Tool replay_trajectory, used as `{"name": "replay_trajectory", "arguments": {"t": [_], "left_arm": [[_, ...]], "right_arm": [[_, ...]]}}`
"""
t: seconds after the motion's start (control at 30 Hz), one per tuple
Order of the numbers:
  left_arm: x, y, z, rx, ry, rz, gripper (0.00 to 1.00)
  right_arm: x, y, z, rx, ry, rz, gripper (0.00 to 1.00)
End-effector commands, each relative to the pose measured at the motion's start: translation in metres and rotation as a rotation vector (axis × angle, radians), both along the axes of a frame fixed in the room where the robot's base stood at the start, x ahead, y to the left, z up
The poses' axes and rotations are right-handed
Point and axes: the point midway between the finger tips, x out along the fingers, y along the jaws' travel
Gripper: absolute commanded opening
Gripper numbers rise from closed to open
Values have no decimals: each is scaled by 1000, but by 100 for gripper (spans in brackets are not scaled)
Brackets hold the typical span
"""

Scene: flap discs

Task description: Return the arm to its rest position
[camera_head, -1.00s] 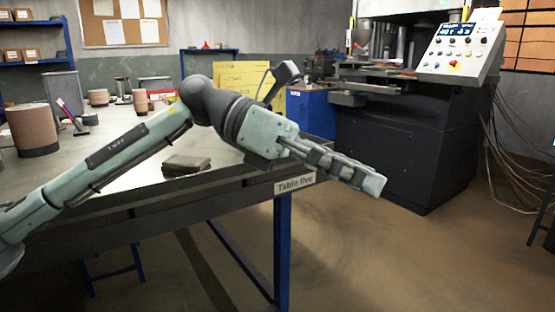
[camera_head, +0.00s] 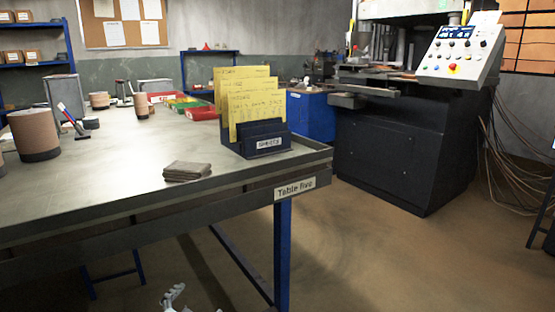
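My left arm is no longer across the table in the head view. Only a small pale piece, which looks like the tip of my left gripper (camera_head: 174,297), shows at the bottom edge, low over the floor in front of the table. Whether it is open or shut cannot be told, and nothing is seen held in it. The rest of that arm is out of the picture. My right gripper is not in view.
The metal table (camera_head: 120,190), labelled Table five, carries a blue sheet holder (camera_head: 262,140) with yellow sheets, a folded grey cloth (camera_head: 187,171), brown cylinders (camera_head: 34,133) and coloured trays (camera_head: 200,111). A dark machine (camera_head: 400,140) stands behind right. The floor at front right is clear.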

Motion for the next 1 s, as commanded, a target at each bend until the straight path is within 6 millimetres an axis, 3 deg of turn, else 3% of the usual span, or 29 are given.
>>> {"name": "replay_trajectory", "arguments": {"t": [0.03,0.2,0.3,0.4,0.5,0.53,1.0], "left_arm": [[-24,13,-31,-26,97,48,80],[-115,50,-116,-105,414,213,80],[-171,66,-152,-138,578,299,80],[-219,77,-175,-160,707,369,80],[-253,83,-188,-175,793,416,80],[-260,84,-190,-178,812,425,80],[-260,84,-190,-178,812,425,80]], "right_arm": [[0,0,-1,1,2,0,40],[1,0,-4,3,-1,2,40],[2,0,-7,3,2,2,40],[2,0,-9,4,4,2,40],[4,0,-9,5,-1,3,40],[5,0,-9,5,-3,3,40],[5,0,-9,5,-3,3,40]]}}
